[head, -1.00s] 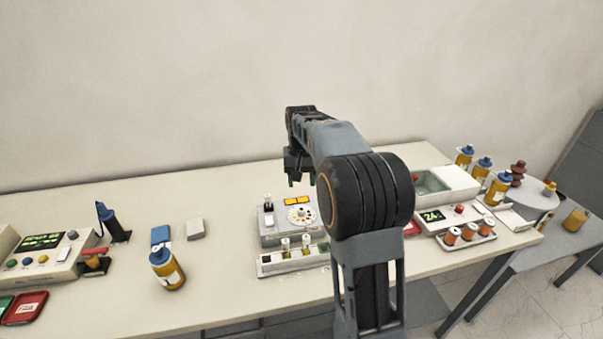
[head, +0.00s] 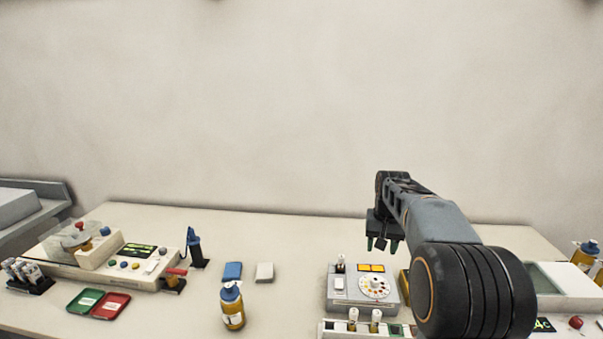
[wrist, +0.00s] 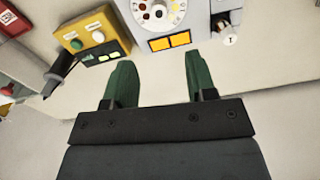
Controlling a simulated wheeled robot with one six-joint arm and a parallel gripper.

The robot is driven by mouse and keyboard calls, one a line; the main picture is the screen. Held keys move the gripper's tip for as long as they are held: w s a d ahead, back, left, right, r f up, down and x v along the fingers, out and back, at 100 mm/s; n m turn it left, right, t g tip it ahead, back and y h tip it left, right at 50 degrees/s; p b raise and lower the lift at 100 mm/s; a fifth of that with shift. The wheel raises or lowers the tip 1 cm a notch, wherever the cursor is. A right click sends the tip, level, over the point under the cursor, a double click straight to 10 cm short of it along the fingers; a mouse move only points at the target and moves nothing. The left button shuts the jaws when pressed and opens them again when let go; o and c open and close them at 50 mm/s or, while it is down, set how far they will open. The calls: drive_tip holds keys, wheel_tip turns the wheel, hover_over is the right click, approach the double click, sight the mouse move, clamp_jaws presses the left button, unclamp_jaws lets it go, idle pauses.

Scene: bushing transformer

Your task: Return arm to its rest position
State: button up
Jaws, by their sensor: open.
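My gripper (head: 383,244) hangs above the bench, over the back of the grey device with a round dial (head: 375,286). In the wrist view my gripper (wrist: 161,85) shows two green fingers set apart, with nothing between them. The dial device also shows in the wrist view (wrist: 196,22), beyond the fingertips, with its orange displays facing me. My arm (head: 440,225) is bent and reaches forward from the lower right of the head view, hiding part of the bench behind it.
A yellow-fronted box with buttons (wrist: 95,37) stands beside the dial device. A yellow bottle with a blue cap (head: 232,308), a blue block (head: 232,271) and a white block (head: 265,272) stand left of it. Red and green trays (head: 112,305) lie further left. The wall behind is bare.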

drive_tip(key=s+a+f+n+t, duration=0.1)
drive_tip(key=s+a, duration=0.4)
drive_tip(key=s, duration=0.6)
drive_tip(key=s+a+n+t, duration=0.2)
drive_tip(key=s+a, duration=0.3)
drive_tip(key=s, duration=0.6)
drive_tip(key=shift+f+n+t, duration=0.3)
drive_tip(key=shift+f+t, duration=0.05)
drive_tip(key=shift+t, duration=0.05)
